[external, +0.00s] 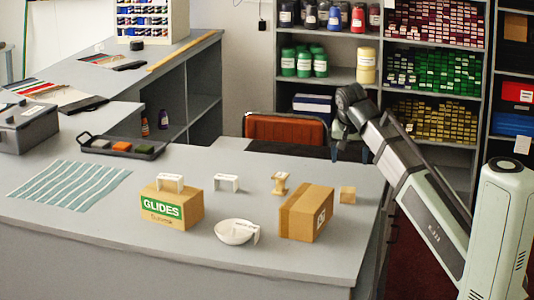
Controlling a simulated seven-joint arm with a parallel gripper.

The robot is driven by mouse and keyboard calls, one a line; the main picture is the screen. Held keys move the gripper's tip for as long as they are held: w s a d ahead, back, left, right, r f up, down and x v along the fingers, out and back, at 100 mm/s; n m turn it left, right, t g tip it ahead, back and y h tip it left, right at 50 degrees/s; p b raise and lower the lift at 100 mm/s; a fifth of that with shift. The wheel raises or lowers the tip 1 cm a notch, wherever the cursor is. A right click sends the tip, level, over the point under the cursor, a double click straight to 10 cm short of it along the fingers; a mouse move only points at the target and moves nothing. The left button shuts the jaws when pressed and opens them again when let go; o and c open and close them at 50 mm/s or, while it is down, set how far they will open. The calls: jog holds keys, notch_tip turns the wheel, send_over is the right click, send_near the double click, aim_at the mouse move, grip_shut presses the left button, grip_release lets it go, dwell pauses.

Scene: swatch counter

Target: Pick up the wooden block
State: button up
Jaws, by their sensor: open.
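A small light-brown wooden block (347,195) lies on the grey counter near its right edge, just right of and behind a larger cardboard box. Its front and top faces show. My gripper (351,156) is raised at the back right, in front of the chair and shelves, pointing down. It is small in the picture, open and empty. It appears apart from the block, above and behind it in the picture.
The cardboard box (306,212) stands close to the block's left. A wooden stamp-like piece (280,183), white bowl (236,232), GLIDES box (172,208) and white bracket (227,183) stand further left. Counter (330,262) is clear in front.

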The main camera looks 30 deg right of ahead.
aim_at(348, 188)
jog(key=shift+x, duration=6.75)
jog(key=c, duration=1)
